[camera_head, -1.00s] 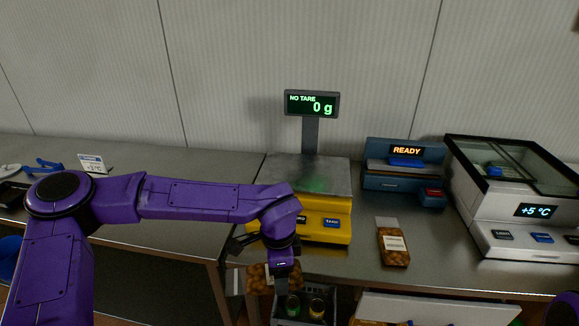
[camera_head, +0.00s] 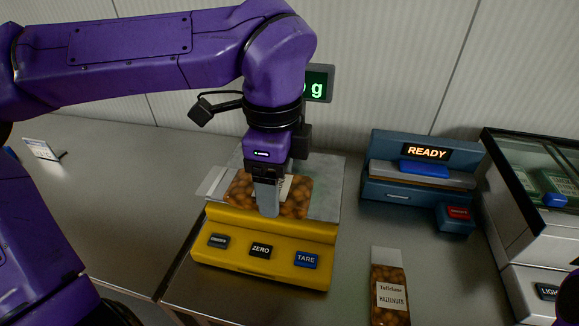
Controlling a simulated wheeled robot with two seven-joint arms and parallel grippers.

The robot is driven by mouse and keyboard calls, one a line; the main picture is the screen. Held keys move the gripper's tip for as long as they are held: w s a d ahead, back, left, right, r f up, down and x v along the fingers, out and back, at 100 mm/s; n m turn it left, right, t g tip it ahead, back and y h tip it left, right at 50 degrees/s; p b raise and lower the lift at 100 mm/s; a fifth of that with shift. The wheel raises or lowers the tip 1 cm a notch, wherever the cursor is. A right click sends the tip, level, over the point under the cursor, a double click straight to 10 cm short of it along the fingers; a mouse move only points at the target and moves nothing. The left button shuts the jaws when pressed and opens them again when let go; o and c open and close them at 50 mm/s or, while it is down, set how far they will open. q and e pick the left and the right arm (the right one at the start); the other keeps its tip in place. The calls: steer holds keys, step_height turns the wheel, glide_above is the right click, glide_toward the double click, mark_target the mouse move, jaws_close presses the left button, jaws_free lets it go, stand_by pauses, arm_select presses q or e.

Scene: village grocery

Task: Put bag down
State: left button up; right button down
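My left gripper (camera_head: 268,205) points down over the yellow scale (camera_head: 262,245). It is shut on a clear bag of brown nuts (camera_head: 297,197), with a finger in front of the bag's middle. The bag is over the scale's metal plate (camera_head: 327,180), its pale end towards the left. I cannot tell whether it touches the plate. The scale's display (camera_head: 319,84) is mostly behind my arm; only the end of its green reading, a "g", shows. My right gripper is not in view.
Another bag, labelled hazelnuts (camera_head: 390,290), lies on the counter right of the scale. Behind it stands a blue machine reading READY (camera_head: 420,172). A glass-topped white case (camera_head: 525,230) is at the right. The counter left of the scale (camera_head: 130,190) is largely clear.

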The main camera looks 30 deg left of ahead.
arm_select(q)
steer(key=w+a+f+p, duration=0.1)
steer(key=w+a+f, duration=0.1)
steer(key=w, duration=0.1)
steer(key=w+a+f+p, duration=0.2)
steer(key=w+f, duration=0.1)
steer(key=w+a+f+p, duration=0.1)
steer(key=w+a+f, duration=0.1)
steer(key=w+f, duration=0.1)
steer(key=shift+w+p, duration=0.35)
steer(key=shift+w+a+f, duration=0.1)
steer(key=shift+a+f, duration=0.1)
steer(key=shift+f, duration=0.05)
steer(key=f, duration=0.4)
steer(key=shift+w+a+p, duration=0.15)
steer(key=shift+w+p, duration=0.2)
steer(key=shift+p, duration=0.05)
steer(key=shift+s+f, duration=0.1)
steer(key=shift+f, duration=0.05)
steer(key=o, duration=1.2)
